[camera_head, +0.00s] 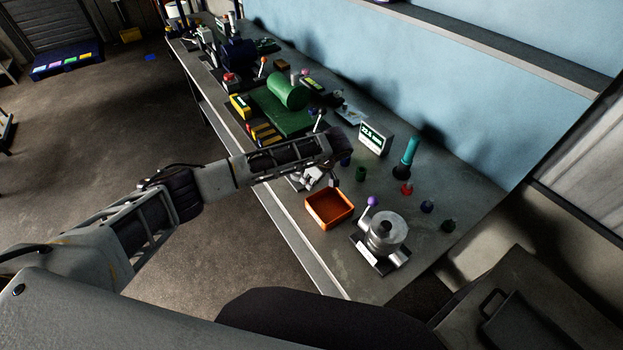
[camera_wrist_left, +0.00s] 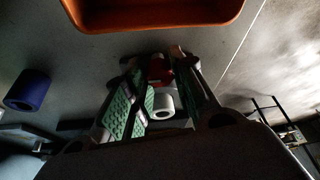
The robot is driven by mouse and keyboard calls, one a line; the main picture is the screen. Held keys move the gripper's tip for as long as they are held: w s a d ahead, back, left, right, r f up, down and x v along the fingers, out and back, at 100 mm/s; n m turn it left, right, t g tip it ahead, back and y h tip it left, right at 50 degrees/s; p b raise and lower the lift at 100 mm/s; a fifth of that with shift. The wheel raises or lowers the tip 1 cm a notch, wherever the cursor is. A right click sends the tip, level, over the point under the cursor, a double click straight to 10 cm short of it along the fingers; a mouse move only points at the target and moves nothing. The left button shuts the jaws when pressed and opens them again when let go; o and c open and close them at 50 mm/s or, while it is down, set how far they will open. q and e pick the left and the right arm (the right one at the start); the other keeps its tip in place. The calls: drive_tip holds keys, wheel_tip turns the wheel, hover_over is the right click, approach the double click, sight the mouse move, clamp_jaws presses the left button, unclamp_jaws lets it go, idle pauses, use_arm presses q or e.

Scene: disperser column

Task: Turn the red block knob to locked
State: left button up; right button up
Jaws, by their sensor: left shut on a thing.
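My left gripper (camera_head: 312,180) reaches down to the bench just behind the orange tray (camera_head: 311,212). In the left wrist view its two green-padded fingers (camera_wrist_left: 160,66) are closed in on a small red part, which looks like the red block knob (camera_wrist_left: 160,76). In the head view the knob is hidden by my gripper and wrist. Its turned position and any locked mark cannot be read. My right gripper is in neither view.
A blue cylinder (camera_wrist_left: 27,90) and a white ring-shaped part (camera_wrist_left: 162,105) show near the fingers in the wrist view. A silver device with a purple-knobbed lever (camera_head: 384,236) stands right of the tray. A display (camera_head: 375,138) and green machine (camera_head: 286,97) stand farther back.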

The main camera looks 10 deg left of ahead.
use_arm(q)
drive_tip(key=shift+m, duration=0.6)
drive_tip(key=m, duration=0.2)
drive_tip(key=m+t+h, duration=0.1)
drive_tip(key=m, duration=0.1)
drive_tip(key=shift+s+a+h, duration=0.15)
drive_tip(key=shift+h, duration=0.15)
drive_tip(key=m+h, duration=0.1)
drive_tip(key=m, duration=0.1)
drive_tip(key=m+t, duration=0.1)
drive_tip(key=m, duration=0.2)
drive_tip(key=shift+a+h, duration=0.15)
drive_tip(key=shift+h, duration=0.25)
drive_tip(key=m+h, duration=0.1)
drive_tip(key=m, duration=0.1)
drive_tip(key=m+h, duration=0.1)
drive_tip(key=m, duration=0.2)
drive_tip(key=shift+a+m, duration=0.2)
drive_tip(key=shift+m, duration=0.1)
drive_tip(key=shift+a+m+g+h, duration=0.1)
drive_tip(key=shift+m+g+h, duration=0.25)
drive_tip(key=shift+m, duration=0.9)
drive_tip(key=shift+a+m+g+h, duration=0.1)
drive_tip(key=shift+m+g+h, duration=0.25)
drive_tip(key=shift+m, duration=0.9)
drive_tip(key=o, duration=1)
